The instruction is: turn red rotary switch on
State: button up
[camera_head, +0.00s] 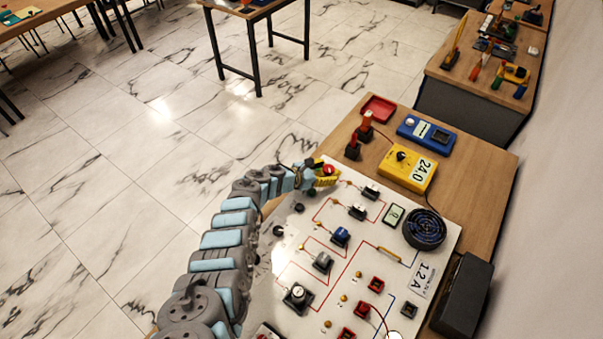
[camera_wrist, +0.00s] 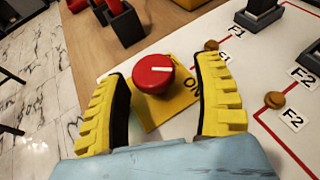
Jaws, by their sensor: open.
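The red rotary switch (camera_wrist: 153,74) is a round red knob with a white pointer line on top, set on a yellow plate (camera_wrist: 182,108) lettered "ON". In the wrist view the pointer line lies nearly crosswise, toward the right. My gripper (camera_wrist: 162,80) has its two yellow ribbed fingers apart, one on each side of the knob, with gaps between fingers and knob. In the head view my gripper (camera_head: 325,180) is at the upper left corner of the white panel, with the red knob (camera_head: 328,169) just showing there.
The white panel (camera_head: 360,248) carries several switches, red sockets and a round dark coil (camera_head: 424,228). Behind it on the wooden bench are a yellow meter (camera_head: 407,167), a blue meter (camera_head: 426,133), a red tray (camera_head: 378,108) and red-and-black blocks (camera_head: 353,150). Open floor lies left.

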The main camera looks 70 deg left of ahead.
aim_at(327, 170)
jog(key=shift+s+r, duration=0.25)
jog(key=shift+s, duration=0.2)
jog(key=shift+s+a+r, duration=0.25)
jog(key=shift+s+r, duration=0.05)
jog(key=shift+r, duration=0.3)
jog(key=shift+s+d, duration=0.35)
jog(key=shift+s, duration=0.25)
jog(key=shift+s+r, duration=0.6)
jog(key=shift+s, duration=0.3)
jog(key=shift+s+d+r, duration=0.2)
jog(key=shift+s, duration=0.3)
jog(key=shift+v, duration=2.2)
